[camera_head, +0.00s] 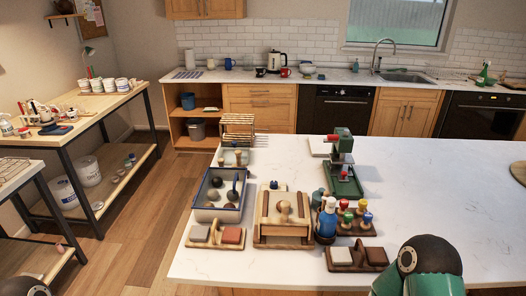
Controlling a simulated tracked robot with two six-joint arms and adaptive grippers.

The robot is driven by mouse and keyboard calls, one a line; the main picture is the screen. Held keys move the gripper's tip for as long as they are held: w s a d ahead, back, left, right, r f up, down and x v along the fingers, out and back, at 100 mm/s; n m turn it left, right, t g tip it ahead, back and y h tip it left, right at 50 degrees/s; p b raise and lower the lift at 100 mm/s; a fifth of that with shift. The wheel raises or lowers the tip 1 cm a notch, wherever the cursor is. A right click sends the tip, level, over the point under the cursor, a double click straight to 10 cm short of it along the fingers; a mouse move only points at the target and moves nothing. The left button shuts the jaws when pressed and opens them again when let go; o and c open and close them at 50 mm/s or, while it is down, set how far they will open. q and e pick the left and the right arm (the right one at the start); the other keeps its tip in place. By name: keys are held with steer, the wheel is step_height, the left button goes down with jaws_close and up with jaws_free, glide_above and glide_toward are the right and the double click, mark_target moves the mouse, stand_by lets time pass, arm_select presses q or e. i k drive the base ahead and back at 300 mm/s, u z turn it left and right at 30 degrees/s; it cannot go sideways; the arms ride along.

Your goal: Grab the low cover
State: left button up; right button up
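A low wooden cover with a round knob (284,208) sits in the middle of a light wooden frame or box (259,241) on the white counter; it looks like the low cover, though I cannot tell for certain. It stands between a blue-rimmed tray and a blue bottle, with nothing touching its knob. Neither of my grippers shows; only dark and green arm parts of mine appear at the lower right, and a dark part at the lower left corner.
Left of it is a blue-rimmed tray (203,213) with round pieces. Right are a blue bottle (327,221) and a rack of coloured-knob tools (357,227). Two wooden holders with blocks (215,235) (356,258) lie in front.

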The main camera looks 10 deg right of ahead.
mark_target(228, 149)
steer(key=z, duration=0.15)
steer(key=i, duration=0.55)
steer(key=u, duration=0.2)
steer(key=k, duration=1.65)
steer(key=u, duration=0.95)
steer(key=i, duration=3)
steer(key=z, duration=0.1)
